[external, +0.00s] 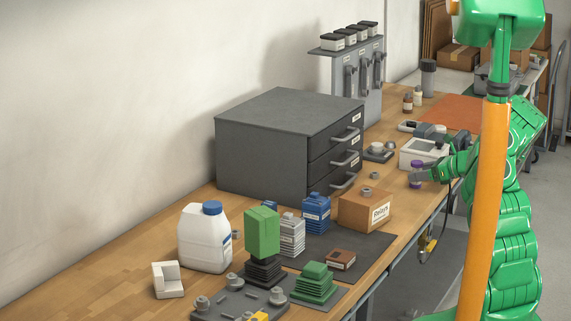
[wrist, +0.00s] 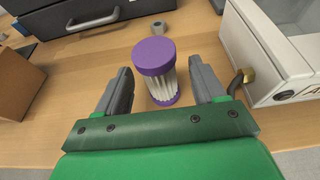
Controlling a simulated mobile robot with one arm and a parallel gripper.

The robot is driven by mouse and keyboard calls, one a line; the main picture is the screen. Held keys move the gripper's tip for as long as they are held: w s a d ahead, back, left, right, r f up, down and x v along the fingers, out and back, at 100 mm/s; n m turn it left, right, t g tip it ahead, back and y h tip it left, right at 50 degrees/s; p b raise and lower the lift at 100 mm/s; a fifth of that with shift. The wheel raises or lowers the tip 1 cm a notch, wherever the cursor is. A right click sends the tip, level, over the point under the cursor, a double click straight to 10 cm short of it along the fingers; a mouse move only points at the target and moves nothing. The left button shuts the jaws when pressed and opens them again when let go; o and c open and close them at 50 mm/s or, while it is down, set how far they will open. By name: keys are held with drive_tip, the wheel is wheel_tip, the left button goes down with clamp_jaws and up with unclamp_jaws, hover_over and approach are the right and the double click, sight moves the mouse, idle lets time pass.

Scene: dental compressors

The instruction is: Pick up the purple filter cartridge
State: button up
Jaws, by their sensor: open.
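The purple filter cartridge (wrist: 155,71) stands upright on the wooden bench in the wrist view, with a purple cap, a white pleated body and a purple base. My gripper (wrist: 163,75) is open, with one grey finger on each side of the cartridge. In the external view the cartridge (external: 416,167) shows small near the bench's front edge. My gripper (external: 420,174) is beside it there and partly covers it.
A white box (wrist: 270,50) with a brass fitting stands close on the right. A dark drawer cabinet (wrist: 70,14) is at the back left, a cardboard box (wrist: 14,80) at the left. A small grey nut (wrist: 158,27) lies behind the cartridge.

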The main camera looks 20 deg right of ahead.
sight(410, 185)
drive_tip(key=x, duration=0.3)
drive_tip(key=shift+w+a+r, duration=0.15)
drive_tip(key=shift+a, duration=0.05)
drive_tip(key=c, duration=1.1)
drive_tip(key=shift+o, duration=0.2)
